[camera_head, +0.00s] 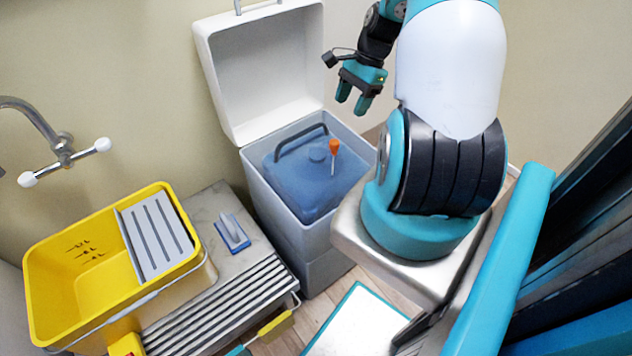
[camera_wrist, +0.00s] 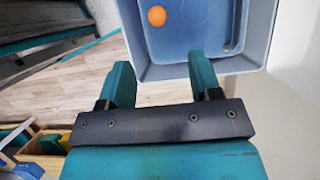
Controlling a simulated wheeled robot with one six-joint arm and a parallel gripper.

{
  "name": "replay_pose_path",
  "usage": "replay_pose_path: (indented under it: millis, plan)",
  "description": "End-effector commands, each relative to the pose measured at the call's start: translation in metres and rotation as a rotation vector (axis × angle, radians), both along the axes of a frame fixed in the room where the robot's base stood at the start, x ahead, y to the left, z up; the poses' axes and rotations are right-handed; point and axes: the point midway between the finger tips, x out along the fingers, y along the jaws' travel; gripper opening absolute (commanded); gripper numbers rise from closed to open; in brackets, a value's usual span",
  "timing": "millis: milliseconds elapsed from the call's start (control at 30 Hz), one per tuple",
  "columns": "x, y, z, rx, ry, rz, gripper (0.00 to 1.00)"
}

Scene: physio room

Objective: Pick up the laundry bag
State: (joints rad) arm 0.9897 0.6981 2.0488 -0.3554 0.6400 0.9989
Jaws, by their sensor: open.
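I make out no clear laundry bag in either view. A grey bin (camera_head: 310,237) with a raised white lid (camera_head: 262,70) stands at the centre of the head view. Inside it is a blue container (camera_head: 322,180) with a dark handle (camera_head: 299,140) and a round cap. A small orange-topped item (camera_head: 334,146) stands on or by the container; its orange top also shows in the wrist view (camera_wrist: 157,16). My gripper (camera_head: 353,104) is open and empty, above and apart from the container. In the wrist view its fingers (camera_wrist: 162,70) point toward the bin's rim.
A yellow bucket (camera_head: 85,290) with a grey slatted insert stands at lower left. A blue-and-white brush-like item (camera_head: 233,232) lies on a grey ribbed surface (camera_head: 215,305) between bucket and bin. A tap (camera_head: 60,148) is on the left wall. Wooden floor shows in the wrist view (camera_wrist: 90,75).

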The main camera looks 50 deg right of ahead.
Motion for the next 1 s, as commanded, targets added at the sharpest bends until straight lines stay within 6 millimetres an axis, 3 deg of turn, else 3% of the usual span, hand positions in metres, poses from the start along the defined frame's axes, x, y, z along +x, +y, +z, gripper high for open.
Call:
replay_pose_path:
  millis: [100,300,467,800,1000]
  plan:
    - [0.002,0.012,-0.027,0.005,0.003,0.004,0.58]
    - [0.005,0.023,-0.055,0.001,0.001,0.003,0.58]
    - [0.006,0.027,-0.063,0.0,0.0,0.003,0.58]
    - [0.008,0.049,-0.104,0.001,0.0,0.004,0.58]
    - [0.009,0.05,-0.107,-0.001,-0.001,0.003,0.58]
